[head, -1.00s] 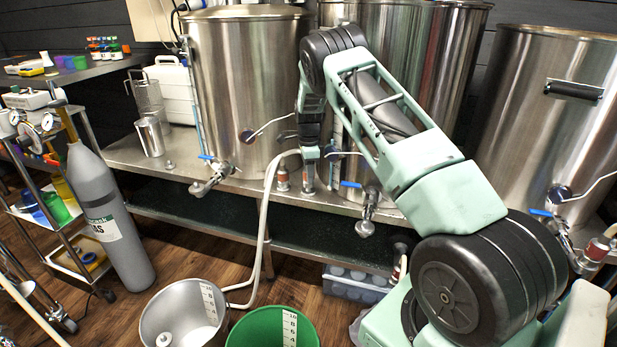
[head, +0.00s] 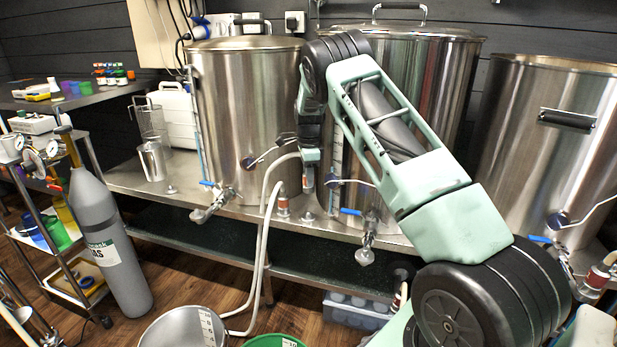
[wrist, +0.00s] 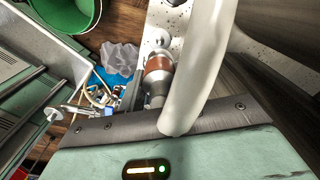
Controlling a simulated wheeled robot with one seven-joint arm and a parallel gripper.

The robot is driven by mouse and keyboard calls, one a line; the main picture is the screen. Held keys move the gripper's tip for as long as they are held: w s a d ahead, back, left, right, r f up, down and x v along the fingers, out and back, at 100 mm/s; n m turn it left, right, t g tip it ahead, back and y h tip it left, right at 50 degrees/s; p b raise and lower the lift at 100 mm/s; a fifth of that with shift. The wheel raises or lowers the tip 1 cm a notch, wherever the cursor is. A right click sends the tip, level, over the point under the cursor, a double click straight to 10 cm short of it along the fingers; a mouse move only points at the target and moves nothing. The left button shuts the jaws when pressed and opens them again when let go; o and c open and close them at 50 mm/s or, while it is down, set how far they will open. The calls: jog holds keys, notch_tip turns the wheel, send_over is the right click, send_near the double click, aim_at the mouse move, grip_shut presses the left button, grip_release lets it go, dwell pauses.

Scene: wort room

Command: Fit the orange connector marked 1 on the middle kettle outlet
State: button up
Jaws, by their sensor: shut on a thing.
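My gripper (head: 310,158) is shut on a connector (head: 308,180) and holds it above the bench. In the wrist view this connector (wrist: 158,75) has an orange-brown band and metal ends. A pale hose (wrist: 205,60) curves up beside it; no number is readable. The middle kettle (head: 425,95) stands behind my arm, which hides part of it. Its outlet valve (head: 367,235), with a blue handle, is low on its front, to the right of and below my gripper. The fingertips are mostly hidden in both views.
A second red-banded connector (head: 283,207) with a hose stands on the steel bench (head: 170,197). A small metal piece (head: 307,215) sits beside it. The left kettle (head: 247,110) has its own valve (head: 212,203). Hoses hang over the bench front near a metal bucket (head: 185,330).

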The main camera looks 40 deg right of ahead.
jog(key=shift+r+p, duration=1.95)
jog(key=shift+r, duration=0.25)
